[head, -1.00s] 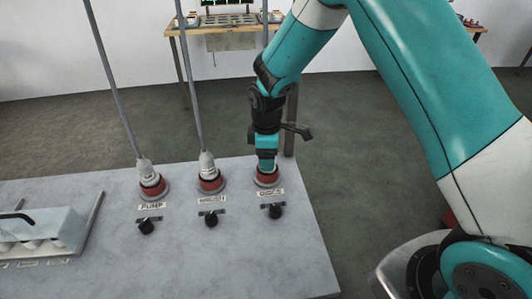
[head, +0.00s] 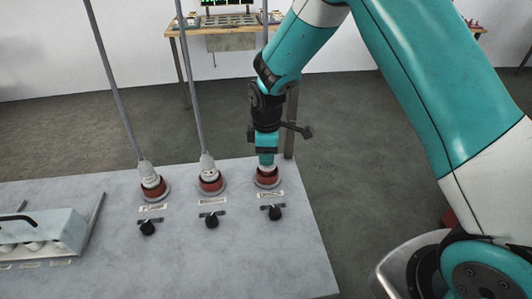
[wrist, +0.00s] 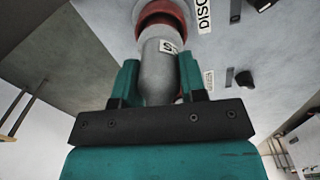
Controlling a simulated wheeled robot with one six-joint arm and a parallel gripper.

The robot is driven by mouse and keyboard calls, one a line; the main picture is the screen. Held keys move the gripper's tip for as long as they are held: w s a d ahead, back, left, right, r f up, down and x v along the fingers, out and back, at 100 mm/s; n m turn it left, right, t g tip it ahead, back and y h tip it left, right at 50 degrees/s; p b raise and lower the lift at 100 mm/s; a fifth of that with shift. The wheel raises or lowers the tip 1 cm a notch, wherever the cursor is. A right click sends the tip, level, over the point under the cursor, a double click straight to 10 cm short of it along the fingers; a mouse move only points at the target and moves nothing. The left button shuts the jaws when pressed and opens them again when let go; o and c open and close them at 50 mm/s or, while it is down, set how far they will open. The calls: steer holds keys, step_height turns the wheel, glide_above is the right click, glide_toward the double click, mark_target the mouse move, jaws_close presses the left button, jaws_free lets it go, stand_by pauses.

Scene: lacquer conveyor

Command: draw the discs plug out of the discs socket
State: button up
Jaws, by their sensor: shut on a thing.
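The discs socket (head: 267,182) is a red ring on a grey base at the right end of the grey bench top. The discs plug (wrist: 159,82) is a pale grey cylinder with a small label, seen in the wrist view below the red ring of the socket (wrist: 162,18). My gripper (head: 266,160) is shut on the plug, with one teal finger on each side of it. A pale strip of plug shows between the fingers and the red ring in the head view. Its lower end is at the ring; how deep it sits I cannot tell.
Two other plugs stand in red sockets to the left, the middle one (head: 208,165) and the pump plug (head: 148,173), with cables rising from them. A black knob (head: 275,213) sits in front of the discs socket.

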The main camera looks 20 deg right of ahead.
steer(key=shift+r+p, duration=1.65)
steer(key=shift+r, duration=0.75)
steer(key=shift+r, duration=0.1)
steer(key=shift+r+p, duration=1.3)
steer(key=shift+r, duration=0.15)
steer(key=shift+a+f, duration=0.1)
